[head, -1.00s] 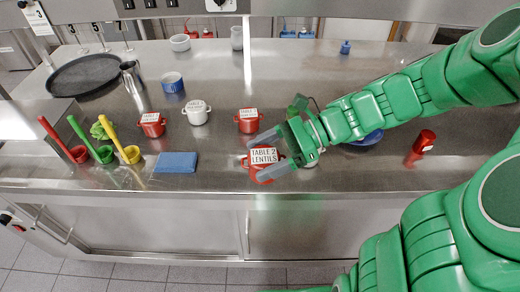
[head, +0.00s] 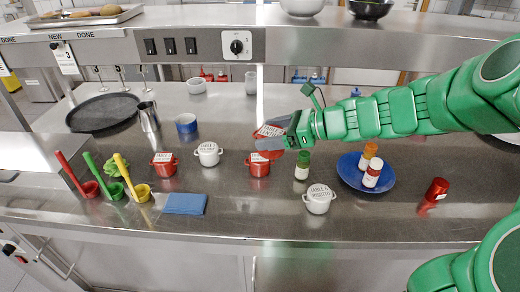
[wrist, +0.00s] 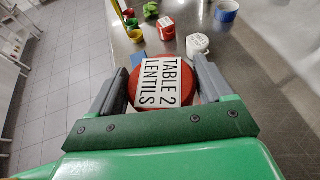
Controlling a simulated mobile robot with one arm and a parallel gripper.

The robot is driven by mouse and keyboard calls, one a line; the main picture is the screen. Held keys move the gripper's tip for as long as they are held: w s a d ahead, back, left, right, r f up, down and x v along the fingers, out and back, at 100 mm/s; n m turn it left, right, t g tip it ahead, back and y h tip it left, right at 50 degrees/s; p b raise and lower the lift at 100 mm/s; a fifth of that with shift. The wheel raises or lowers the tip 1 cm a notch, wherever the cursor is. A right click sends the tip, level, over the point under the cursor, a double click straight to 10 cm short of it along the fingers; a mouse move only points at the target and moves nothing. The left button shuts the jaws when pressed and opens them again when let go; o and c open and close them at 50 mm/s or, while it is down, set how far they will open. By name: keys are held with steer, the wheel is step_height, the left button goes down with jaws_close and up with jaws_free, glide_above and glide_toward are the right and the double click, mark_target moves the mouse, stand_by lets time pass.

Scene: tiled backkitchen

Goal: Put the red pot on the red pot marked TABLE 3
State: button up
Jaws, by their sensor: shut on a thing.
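My gripper (head: 285,141) is shut on a red pot (head: 268,152) with a white lid label, and holds it in the air above the counter. In the wrist view the label on this red pot (wrist: 133,87) reads TABLE 2 LENTILS, and its top sits between the two fingers. Two other red pots with labels stand on the counter: one (head: 258,168) just below the held pot in the picture, one (head: 164,168) further left. Their label words are too small to read surely, so I cannot tell which is TABLE 3.
A white pot (head: 208,156) stands between the red pots; another (head: 318,203) stands nearer the front. A blue cloth (head: 185,204) lies front left.

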steer(key=shift+w+a+f, duration=0.6)
steer(key=shift+w+f, duration=0.95)
steer(key=shift+w, duration=0.45)
steer(key=shift+w+a+f, duration=0.55)
steer(key=shift+w+f, duration=0.95)
steer(key=shift+w, duration=0.45)
steer(key=shift+w+a+f, duration=0.6)
steer(key=shift+w+f, duration=0.95)
steer(key=shift+w, duration=0.45)
steer(key=shift+w+f, duration=0.2)
steer(key=shift+f, duration=1.5)
steer(key=shift+f, duration=0.1)
steer(key=o, duration=1.2)
